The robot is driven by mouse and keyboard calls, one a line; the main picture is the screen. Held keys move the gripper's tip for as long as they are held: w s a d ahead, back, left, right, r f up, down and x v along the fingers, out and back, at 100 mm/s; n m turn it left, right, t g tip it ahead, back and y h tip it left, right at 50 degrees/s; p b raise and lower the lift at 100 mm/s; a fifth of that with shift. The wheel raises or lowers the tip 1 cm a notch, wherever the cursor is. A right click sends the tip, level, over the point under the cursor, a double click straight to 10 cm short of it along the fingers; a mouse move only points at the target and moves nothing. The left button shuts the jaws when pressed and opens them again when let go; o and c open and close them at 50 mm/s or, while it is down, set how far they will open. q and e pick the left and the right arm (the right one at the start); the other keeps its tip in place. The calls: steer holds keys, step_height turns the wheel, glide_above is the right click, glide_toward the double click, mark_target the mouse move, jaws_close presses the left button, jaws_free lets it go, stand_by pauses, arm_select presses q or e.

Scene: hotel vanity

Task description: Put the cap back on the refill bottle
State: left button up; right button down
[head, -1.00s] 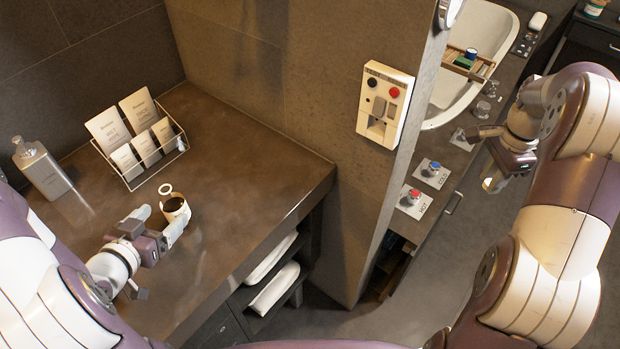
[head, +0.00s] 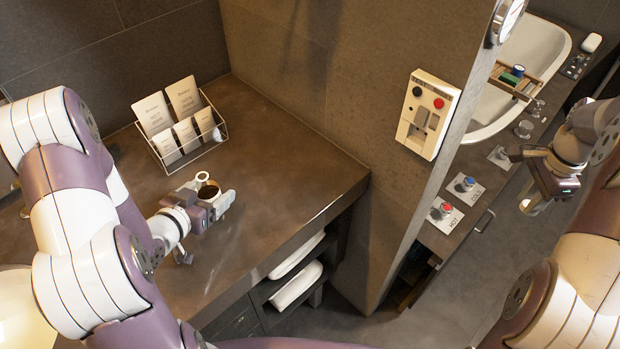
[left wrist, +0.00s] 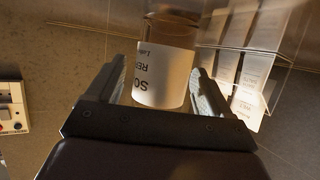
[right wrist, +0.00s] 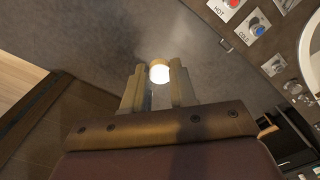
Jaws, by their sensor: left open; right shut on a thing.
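The refill bottle (left wrist: 165,75), amber with a pale printed label, stands between the two fingers of my open left gripper (left wrist: 166,88) in the left wrist view. I cannot tell whether the fingers touch it. In the head view the bottle (head: 208,191) shows a dark round top on the brown counter, with my left gripper (head: 212,200) around it. The cap (right wrist: 159,72), small, pale and brightly lit, is held between the fingertips of my right gripper (right wrist: 159,80). In the head view my right gripper (head: 533,206) is far right, well away from the bottle.
A wire rack (head: 190,148) with several cards stands behind the bottle, near a pale ring (head: 203,176). The counter's right side is clear.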

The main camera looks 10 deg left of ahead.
mark_target(200, 184)
arm_select(q)
steer(key=c, duration=1.1)
steer(key=shift+r, duration=0.75)
step_height(200, 184, up, 3)
steer(key=shift+f+p, duration=0.15)
steer(key=shift+p, duration=0.2)
steer(key=shift+s+d+r, duration=0.1)
steer(key=shift+d+r, duration=1)
steer(key=shift+d, duration=0.8)
steer(key=shift+s+d+r, duration=0.1)
steer(key=shift+d+r, duration=1.05)
steer(key=shift+d, duration=0.8)
steer(key=shift+s+d+r, duration=0.1)
steer(key=shift+d+r, duration=1)
steer(key=shift+d, duration=0.8)
